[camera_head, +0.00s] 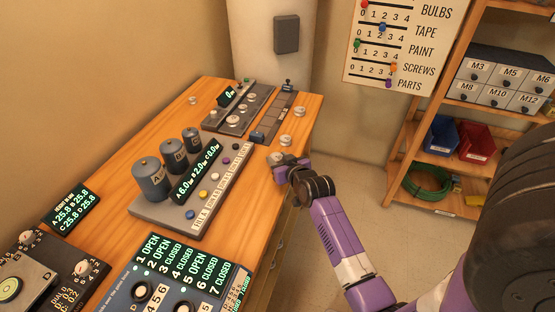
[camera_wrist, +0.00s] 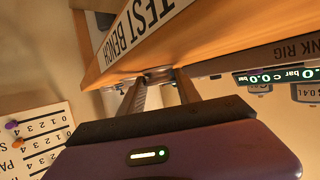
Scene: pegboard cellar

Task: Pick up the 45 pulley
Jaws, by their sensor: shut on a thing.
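My gripper (camera_head: 280,163) is at the right edge of the wooden bench, shut on a small silver pulley (camera_head: 275,156) that shows just at the fingertips. In the wrist view my gripper's two fingers (camera_wrist: 160,82) reach toward the bench edge, with a grey metal piece, the pulley (camera_wrist: 157,73), between their tips. Two more silver pulleys, one nearer (camera_head: 285,140) and one farther back (camera_head: 299,112), stand along the same edge. No number is readable on any of them, so I cannot tell which is the 45.
The tank rig (camera_head: 160,212) with blue-grey cylinders stands left of my gripper. Behind it are a panel with a green display (camera_head: 232,97) and a slotted grey strip (camera_head: 277,112). Open floor (camera_head: 345,180) lies right of the bench, before a shelf (camera_head: 440,165) with bins.

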